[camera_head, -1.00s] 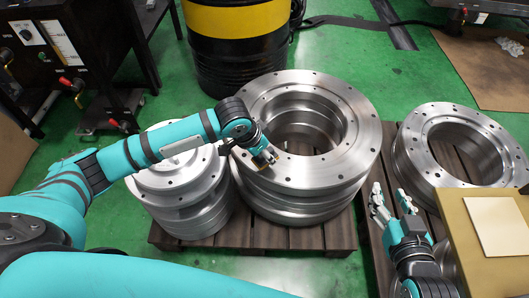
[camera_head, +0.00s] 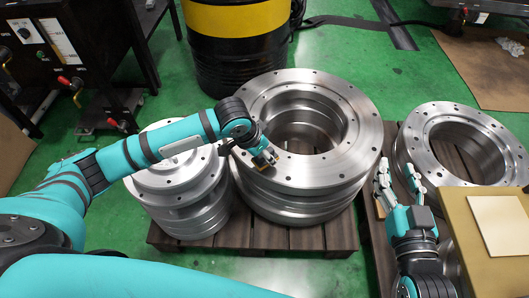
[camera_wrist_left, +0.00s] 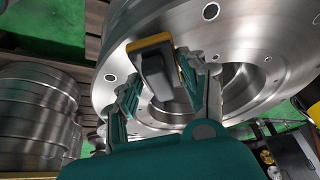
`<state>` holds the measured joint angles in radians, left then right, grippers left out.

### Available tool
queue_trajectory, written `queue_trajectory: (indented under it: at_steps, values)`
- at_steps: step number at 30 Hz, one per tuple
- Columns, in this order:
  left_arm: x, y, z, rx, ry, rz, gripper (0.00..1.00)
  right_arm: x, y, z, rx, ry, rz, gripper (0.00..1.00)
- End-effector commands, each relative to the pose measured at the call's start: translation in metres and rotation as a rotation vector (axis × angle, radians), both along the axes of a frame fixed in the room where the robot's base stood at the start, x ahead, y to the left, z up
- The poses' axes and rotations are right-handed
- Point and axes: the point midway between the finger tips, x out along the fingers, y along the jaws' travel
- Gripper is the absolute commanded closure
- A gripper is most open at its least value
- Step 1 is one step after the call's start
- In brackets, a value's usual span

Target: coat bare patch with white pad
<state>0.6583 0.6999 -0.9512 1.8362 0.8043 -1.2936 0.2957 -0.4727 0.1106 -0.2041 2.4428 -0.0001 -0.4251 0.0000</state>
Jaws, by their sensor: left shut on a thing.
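My left gripper (camera_head: 264,158) is shut on a small yellow-and-dark block (camera_wrist_left: 157,68) at the near-left rim of the large steel ring (camera_head: 345,165). The block's dark body shows between the fingers in the left wrist view, with a yellow edge around it. I cannot tell whether it touches the ring. A flat cream-white pad (camera_head: 497,225) lies on top of a tan box (camera_head: 460,215) at the right. My right gripper (camera_head: 397,175) is open and empty, left of that box. I cannot make out a bare patch on the metal.
Stacked steel discs (camera_head: 190,205) stand left of the large ring, and another steel ring (camera_head: 425,135) lies at the right. They rest on wooden pallets (camera_head: 300,240). A black-and-yellow drum (camera_head: 238,50) stands behind.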

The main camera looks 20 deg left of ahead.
Motion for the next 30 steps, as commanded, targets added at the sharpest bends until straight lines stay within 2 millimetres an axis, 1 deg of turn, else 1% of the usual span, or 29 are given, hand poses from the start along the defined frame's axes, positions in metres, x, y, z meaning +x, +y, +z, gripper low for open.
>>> queue_trajectory:
  at_steps: [8,30]
  values:
    - [0.0,0.0,0.0,0.0,0.0,0.0,0.94,0.0,0.0,0.0,0.0,0.0,0.0,0.6]
    - [0.0,0.0,-0.015,0.0,0.0,0.0,0.94,0.001,0.001,0.007,0.01,-0.036,0.002,0.6]
